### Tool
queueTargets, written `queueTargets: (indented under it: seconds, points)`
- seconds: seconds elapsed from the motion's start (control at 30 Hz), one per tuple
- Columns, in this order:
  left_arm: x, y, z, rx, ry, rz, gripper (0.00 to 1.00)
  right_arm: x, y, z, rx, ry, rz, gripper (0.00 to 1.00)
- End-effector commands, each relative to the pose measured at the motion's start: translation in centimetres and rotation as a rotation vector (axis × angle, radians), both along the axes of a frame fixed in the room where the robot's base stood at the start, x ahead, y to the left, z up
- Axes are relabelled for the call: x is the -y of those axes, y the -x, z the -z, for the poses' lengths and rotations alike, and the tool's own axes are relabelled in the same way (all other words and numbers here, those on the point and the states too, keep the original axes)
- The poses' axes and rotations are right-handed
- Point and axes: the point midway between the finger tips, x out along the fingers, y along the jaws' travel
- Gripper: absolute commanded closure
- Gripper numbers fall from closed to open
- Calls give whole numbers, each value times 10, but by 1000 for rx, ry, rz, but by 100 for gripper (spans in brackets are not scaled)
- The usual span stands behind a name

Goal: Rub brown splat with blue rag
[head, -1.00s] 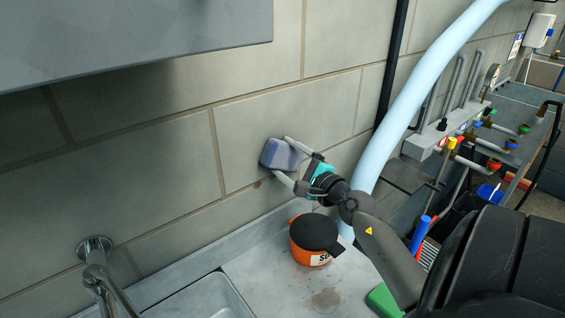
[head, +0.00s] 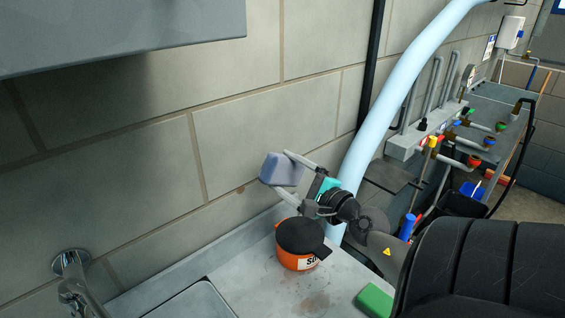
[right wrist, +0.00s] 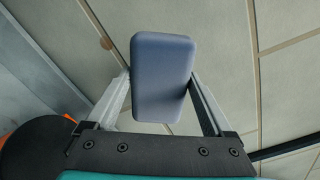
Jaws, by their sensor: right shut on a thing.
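The blue rag (head: 282,170), a block-shaped blue-grey pad, is held between the two fingers of my right gripper (head: 288,172). The right wrist view also shows the rag (right wrist: 163,78) with a finger on each side. My right gripper is shut on it, in front of the tiled wall above the counter. A small brown splat (head: 240,190) is on the wall, left of and below the rag; it also shows in the right wrist view (right wrist: 106,44). A fainter brownish stain (head: 313,302) is on the counter. The rag appears apart from both marks. My left gripper is not in view.
An orange tub with a black lid (head: 299,244) stands on the counter below my right gripper. A green block (head: 374,301) lies to its right. A tap (head: 72,270) and sink are at the lower left. A thick pale blue pipe (head: 385,110) rises behind the gripper.

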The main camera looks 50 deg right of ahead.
Motion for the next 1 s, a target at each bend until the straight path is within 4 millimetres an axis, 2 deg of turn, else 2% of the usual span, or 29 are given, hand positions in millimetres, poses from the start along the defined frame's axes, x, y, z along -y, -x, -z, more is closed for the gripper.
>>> queueTargets:
  seconds: [0.23,0.57,1.0]
  points:
    - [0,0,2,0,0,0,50,0,3,1,0,-1,0,58]
    - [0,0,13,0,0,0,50,-3,28,1,-1,-1,-1,58]
    - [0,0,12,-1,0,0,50,-3,30,0,0,0,0,58]
